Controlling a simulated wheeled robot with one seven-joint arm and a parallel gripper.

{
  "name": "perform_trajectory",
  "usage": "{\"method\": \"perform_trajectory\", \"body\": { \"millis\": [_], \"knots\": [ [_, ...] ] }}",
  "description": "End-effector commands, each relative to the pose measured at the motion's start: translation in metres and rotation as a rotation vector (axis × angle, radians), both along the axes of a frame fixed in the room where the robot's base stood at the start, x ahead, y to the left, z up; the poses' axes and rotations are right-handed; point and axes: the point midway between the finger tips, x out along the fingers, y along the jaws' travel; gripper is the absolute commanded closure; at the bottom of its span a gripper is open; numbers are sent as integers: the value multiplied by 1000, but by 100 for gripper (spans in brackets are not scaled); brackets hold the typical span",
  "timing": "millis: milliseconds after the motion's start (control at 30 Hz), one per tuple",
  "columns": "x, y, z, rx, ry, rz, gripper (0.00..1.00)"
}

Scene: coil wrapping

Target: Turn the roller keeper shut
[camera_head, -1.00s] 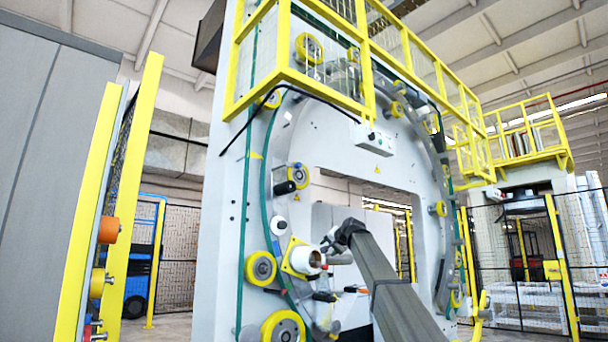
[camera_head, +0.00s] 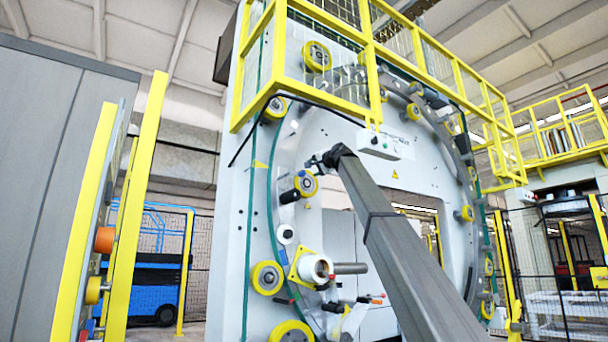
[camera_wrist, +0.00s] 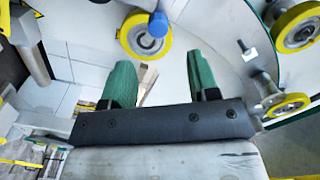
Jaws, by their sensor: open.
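In the head view a white roll (camera_head: 315,268) sits on a yellow plate on the left of the ring, with a grey shaft (camera_head: 350,268) sticking out to the right. Small red-tipped parts (camera_head: 378,297) show just below it. I cannot tell for sure which part is the roller keeper. My gripper (camera_head: 322,160) is above the roll, near a yellow roller with a black cap (camera_head: 305,183). In the wrist view its two green fingers (camera_wrist: 160,82) are apart with nothing held between them. A yellow roller with a blue knob (camera_wrist: 145,33) lies beyond them.
Other yellow rollers (camera_wrist: 298,26) and a grey T-shaped bolt (camera_wrist: 245,48) surround the fingers in the wrist view. A yellow railing (camera_head: 300,100) and a white control box (camera_head: 385,144) are above. A yellow post (camera_head: 137,200) stands at left.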

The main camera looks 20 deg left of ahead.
Motion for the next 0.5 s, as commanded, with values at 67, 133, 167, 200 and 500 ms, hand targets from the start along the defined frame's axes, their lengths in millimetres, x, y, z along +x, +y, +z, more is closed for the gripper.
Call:
{"method": "perform_trajectory", "body": {
  "millis": [67, 133, 167, 200, 500],
  "knots": [
    [10, 11, 1, -1, 1, 0, 45],
    [18, 19, 1, -2, 0, 0, 45],
    [21, 23, 2, -2, 0, 0, 45],
    [26, 29, 2, -2, 0, 0, 45],
    [55, 63, 1, -1, 1, 0, 45]
  ]
}}
